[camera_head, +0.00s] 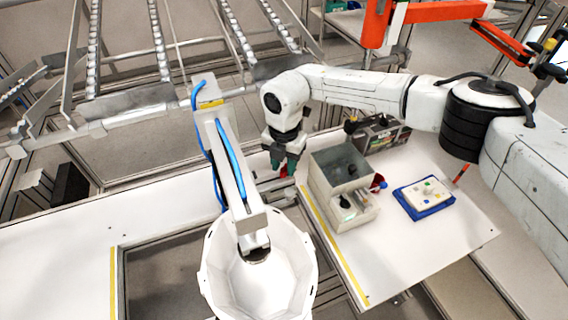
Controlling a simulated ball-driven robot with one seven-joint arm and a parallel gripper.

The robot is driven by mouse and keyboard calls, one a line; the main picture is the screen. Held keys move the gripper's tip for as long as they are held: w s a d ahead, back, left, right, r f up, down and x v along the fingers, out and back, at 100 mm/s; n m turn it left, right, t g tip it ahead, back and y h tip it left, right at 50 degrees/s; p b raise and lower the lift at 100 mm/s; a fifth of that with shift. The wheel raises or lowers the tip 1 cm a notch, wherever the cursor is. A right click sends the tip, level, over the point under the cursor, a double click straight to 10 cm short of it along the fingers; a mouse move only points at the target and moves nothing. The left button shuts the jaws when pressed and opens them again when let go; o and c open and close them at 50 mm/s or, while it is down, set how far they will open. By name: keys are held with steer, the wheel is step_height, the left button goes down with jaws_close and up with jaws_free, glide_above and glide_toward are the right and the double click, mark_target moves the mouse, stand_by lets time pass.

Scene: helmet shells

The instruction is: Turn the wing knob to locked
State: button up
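A white helmet shell (215,265) sits open side up under a grey fixture arm (232,165) with blue hoses, at the lower middle of the head view. My gripper (282,164) hangs from my white arm, pointing down, right of the fixture arm and above the back of the bench. Its fingers look dark teal and small. A small red patch (289,169) shows at the fingertips; I cannot tell whether it is part of the gripper or something behind it. I cannot make out the wing knob for certain. Whether the fingers are open or shut is unclear.
A grey open bin (325,185) with dark items stands right of my gripper. Behind it is a dark box (378,133). A red item (378,183) lies beside the bin. A blue tray (424,198) holds a white block. The front right bench top (400,250) is clear.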

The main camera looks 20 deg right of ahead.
mark_target(284, 168)
steer(key=shift+o, duration=1)
step_height(284, 168, up, 11)
steer(key=b, duration=0.2)
steer(key=shift+f, duration=0.15)
